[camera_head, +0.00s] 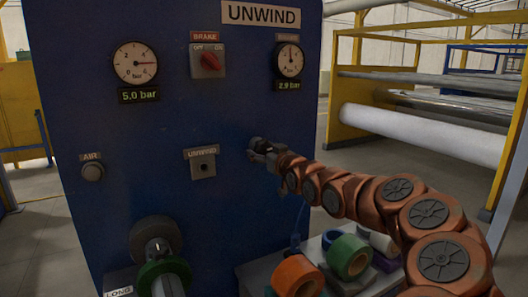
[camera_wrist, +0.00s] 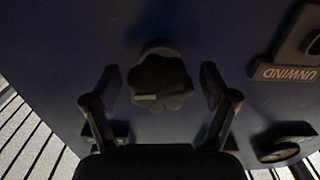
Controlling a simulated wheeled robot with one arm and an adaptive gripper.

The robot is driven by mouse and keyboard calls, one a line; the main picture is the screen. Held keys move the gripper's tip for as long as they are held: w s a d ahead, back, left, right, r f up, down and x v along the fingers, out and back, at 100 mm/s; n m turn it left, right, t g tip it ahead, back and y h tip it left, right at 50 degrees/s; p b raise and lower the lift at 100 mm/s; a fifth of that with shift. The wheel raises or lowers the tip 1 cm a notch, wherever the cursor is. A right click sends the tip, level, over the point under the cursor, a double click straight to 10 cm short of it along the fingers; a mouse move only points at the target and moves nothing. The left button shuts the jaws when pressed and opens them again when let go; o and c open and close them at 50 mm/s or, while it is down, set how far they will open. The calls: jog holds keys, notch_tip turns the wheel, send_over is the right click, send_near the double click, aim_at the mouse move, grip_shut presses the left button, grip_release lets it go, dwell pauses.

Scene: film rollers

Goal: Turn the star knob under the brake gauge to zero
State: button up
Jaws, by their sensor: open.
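The right-hand gauge (camera_head: 289,60) on the blue panel has a small label above it, too blurred to read surely, and its display shows 2.9 bar. My gripper (camera_head: 262,150) is at the panel below this gauge and hides the knob there in the head view. In the wrist view the dark star knob (camera_wrist: 160,78) sticks out from the panel, with a short pale mark on its face. The two fingers of my gripper (camera_wrist: 160,86) are open, one on each side of the knob, with a gap on both sides. I cannot tell how deep they reach around it.
The panel also has a left gauge (camera_head: 135,63) at 5.0 bar, a red brake switch (camera_head: 208,62), an UNWIND box (camera_head: 203,166) and an AIR knob (camera_head: 92,172). Coloured rolls (camera_head: 348,256) lie below my arm. A yellow rack (camera_head: 345,105) with large rollers stands to the right.

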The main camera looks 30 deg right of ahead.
jog(key=shift+c, duration=0.3)
jog(key=c, duration=1.1)
jog(key=n, duration=0.2)
jog(key=n+b, duration=0.1)
jog(key=shift+d+f+n, duration=0.15)
jog(key=shift+d+n, duration=0.05)
jog(key=shift+n, duration=0.2)
jog(key=n+b, duration=0.2)
jog(key=n, duration=0.3)
jog(key=shift+d, duration=0.15)
jog(key=n+b, duration=0.3)
jog(key=n, duration=0.1)
jog(key=shift+n, duration=0.4)
jog(key=shift+r+n+b, duration=0.2)
jog(key=shift+n+b, duration=0.4)
jog(key=shift+n, duration=0.3)
jog(key=shift+r+n+b, duration=0.15)
jog(key=shift+n+b, duration=0.4)
jog(key=shift+n, duration=0.35)
